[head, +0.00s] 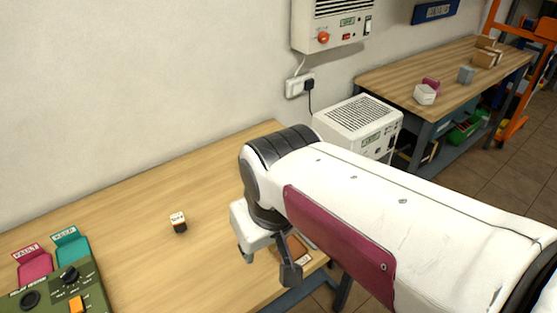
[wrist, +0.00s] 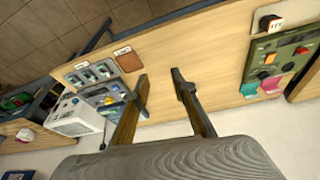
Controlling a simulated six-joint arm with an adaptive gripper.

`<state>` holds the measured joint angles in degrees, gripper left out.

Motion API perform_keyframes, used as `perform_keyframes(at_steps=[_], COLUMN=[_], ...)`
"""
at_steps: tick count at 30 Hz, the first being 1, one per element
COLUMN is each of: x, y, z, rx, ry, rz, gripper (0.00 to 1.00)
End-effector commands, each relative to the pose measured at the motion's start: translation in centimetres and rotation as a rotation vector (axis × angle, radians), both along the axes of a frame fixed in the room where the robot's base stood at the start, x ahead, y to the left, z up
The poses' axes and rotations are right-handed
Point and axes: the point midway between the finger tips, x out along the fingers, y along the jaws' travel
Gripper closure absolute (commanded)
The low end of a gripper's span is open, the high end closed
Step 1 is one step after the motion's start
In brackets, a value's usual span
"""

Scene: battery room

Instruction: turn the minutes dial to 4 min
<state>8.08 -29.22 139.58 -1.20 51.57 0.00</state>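A green control box (head: 88,294) sits at the lower left of the head view, cut off by the frame. It has a black dial (head: 69,274) with small marks around it, a second black knob (head: 30,299) and an orange button (head: 76,305). I cannot read which is the minutes dial or its setting. The box also shows at the right of the wrist view (wrist: 284,62). My gripper (head: 268,266) is open and empty, pointing down near the table's right end, well away from the box. Its two fingers stand apart in the wrist view (wrist: 160,80).
A small labelled block (head: 179,223) stands on the wooden table (head: 130,210). Pink (head: 36,266) and teal (head: 70,246) tags lie behind the box. A panel with meters (wrist: 95,72) lies near my gripper. A white vented unit (head: 360,122) stands beyond. The table's middle is mostly clear.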

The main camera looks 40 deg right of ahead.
Motion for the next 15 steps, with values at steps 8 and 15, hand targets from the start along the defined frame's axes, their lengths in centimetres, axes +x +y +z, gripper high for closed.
perform_keyframes(at_steps=[8, 15], x=[4.0, 8.7], y=[-4.6, -9.8], z=[0.2, 1.0], rx=[-0.083, -0.198], ry=[0.039, 0.026], rz=[-0.031, -0.010], gripper=[0.74, 0.74])
